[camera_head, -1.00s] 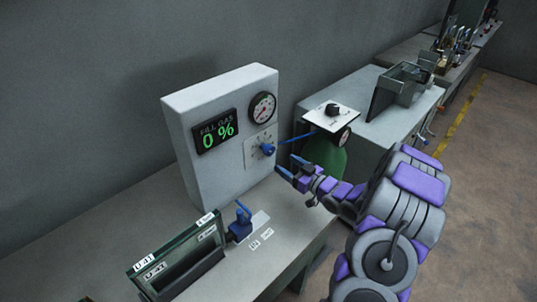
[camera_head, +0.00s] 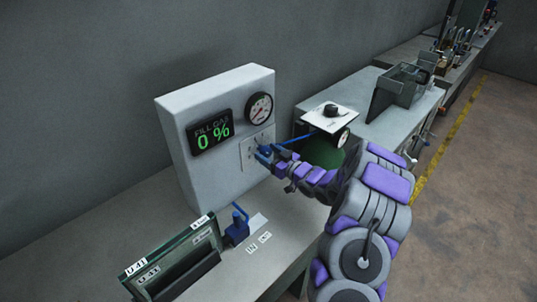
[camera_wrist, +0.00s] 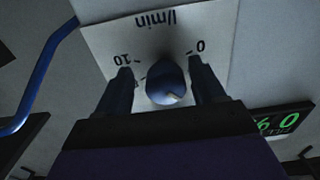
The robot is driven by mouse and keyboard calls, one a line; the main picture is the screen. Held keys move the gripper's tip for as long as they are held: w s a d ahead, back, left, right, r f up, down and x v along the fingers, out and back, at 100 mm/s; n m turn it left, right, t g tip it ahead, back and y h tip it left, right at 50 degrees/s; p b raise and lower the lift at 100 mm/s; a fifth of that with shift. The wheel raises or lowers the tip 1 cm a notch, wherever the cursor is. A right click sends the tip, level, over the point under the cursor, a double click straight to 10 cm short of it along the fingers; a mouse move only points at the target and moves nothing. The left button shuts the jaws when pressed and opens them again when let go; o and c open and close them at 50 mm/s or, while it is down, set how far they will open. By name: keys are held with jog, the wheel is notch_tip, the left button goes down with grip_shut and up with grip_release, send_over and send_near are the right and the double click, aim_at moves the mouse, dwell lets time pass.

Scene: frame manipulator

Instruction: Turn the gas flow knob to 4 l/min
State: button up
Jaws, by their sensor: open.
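The blue gas flow knob (camera_wrist: 166,82) sits on a white dial plate (camera_wrist: 160,32) marked "l/min", with 0 and 10 readable in the wrist view. The view shows the plate upside down. My gripper (camera_wrist: 162,88) is open, with one finger on each side of the knob; I cannot tell whether either finger touches it. In the head view my gripper (camera_head: 266,153) is at the dial plate (camera_head: 250,146) on the front of the grey box (camera_head: 200,180), and it mostly hides the knob. The knob's exact setting cannot be read.
A display (camera_head: 211,132) reads "FILL GAS 0 %". A round gauge (camera_head: 259,108) sits above the dial. A blue-handled fixture (camera_head: 237,228) and a dark framed panel (camera_head: 180,262) stand in front on the bench.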

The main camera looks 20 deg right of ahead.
jog(key=shift+a, duration=0.35)
jog(key=c, duration=0.6)
jog(key=shift+d, duration=0.1)
jog(key=c, duration=0.4)
jog(key=shift+r+p, duration=0.1)
jog(key=shift+p, duration=0.5)
jog(key=m+p, duration=0.1)
jog(key=p, duration=0.2)
jog(key=shift+s+r+m, duration=0.1)
jog(key=shift+m, duration=0.3)
jog(key=m+p, duration=0.1)
jog(key=p, duration=0.2)
jog(key=shift+m, duration=0.4)
jog(key=shift+f+m+p, duration=0.25)
jog(key=shift+m+p, duration=0.25)
jog(key=shift+p, duration=0.25)
